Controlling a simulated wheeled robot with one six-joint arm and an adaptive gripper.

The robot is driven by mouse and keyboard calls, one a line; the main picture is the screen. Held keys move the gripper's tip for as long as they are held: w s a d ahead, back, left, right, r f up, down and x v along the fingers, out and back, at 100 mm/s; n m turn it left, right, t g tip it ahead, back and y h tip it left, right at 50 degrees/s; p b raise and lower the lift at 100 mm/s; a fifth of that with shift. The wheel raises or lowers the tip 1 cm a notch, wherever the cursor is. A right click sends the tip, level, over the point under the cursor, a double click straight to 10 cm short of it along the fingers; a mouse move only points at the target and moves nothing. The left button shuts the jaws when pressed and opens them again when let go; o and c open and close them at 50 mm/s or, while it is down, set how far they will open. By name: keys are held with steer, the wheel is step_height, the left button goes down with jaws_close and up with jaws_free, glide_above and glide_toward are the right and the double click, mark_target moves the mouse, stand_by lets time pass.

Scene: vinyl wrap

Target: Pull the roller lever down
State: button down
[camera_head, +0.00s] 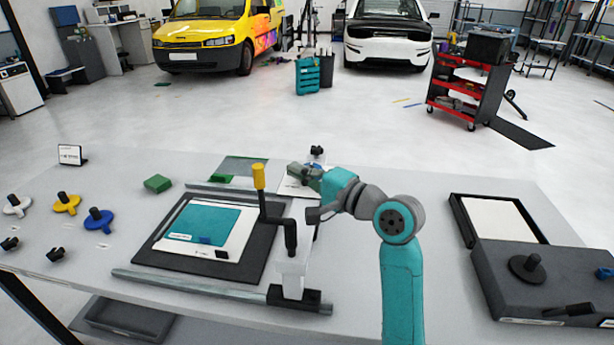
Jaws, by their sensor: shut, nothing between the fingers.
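The roller lever is a dark crank with an upright yellow handle (259,177). Its black arm (275,219) runs down to a bracket on a white block (293,272) at the right side of the roller frame. The handle stands up, above the dark board. My gripper (310,212) is just right of the lever, shut and empty, with a gap between it and the yellow handle. My arm rises from the bottom and bends left. The fingertips are small and partly hard to make out.
A teal-and-white sheet (207,230) lies on the dark board (165,250). A metal bar (190,283) runs along the front. A green block (158,183) and several knobs lie left. A dark box (545,285) and framed white panel (495,220) stand right.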

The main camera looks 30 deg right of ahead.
mark_target(263, 178)
steer(key=shift+w+a, duration=0.35)
steer(key=shift+a, duration=0.5)
steer(key=shift+w+a, duration=0.35)
steer(key=shift+a, duration=0.5)
steer(key=shift+w+a, duration=0.35)
steer(key=shift+a, duration=0.5)
steer(key=shift+s+a+n+t, duration=0.2)
steer(key=shift+s+a+n, duration=0.1)
steer(key=shift+s+a, duration=0.25)
steer(key=shift+s+a+n+t, duration=0.2)
steer(key=shift+s+a+n, duration=0.15)
steer(key=shift+s, duration=0.35)
